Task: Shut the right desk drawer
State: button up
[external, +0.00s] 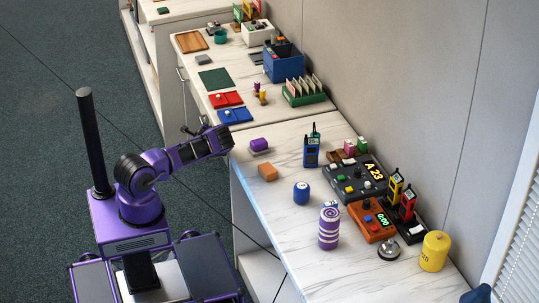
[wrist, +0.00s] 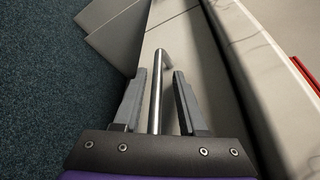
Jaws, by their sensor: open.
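A metal bar handle (wrist: 157,85) runs up the wrist view between the fingers of my gripper (wrist: 160,92). The fingers are open, one on each side of the bar, with gaps visible; I cannot tell contact. A pale drawer front (wrist: 186,55) lies behind the handle, beside the worktop edge. How far the drawer stands out is unclear. In the external view, my arm reaches to the front edge of the white marbled desk (external: 218,165), near the red and blue trays, and hides most of the drawer there.
A red tray (external: 226,99) and a blue tray (external: 235,116) lie near the front edge. Dark carpet (wrist: 45,70) is open floor left of the desk.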

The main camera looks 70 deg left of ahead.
jog(key=shift+r, duration=0.1)
jog(key=p+v, duration=0.2)
jog(key=v, duration=1.5)
jog(key=shift+d, duration=0.2)
jog(key=shift+s, duration=0.1)
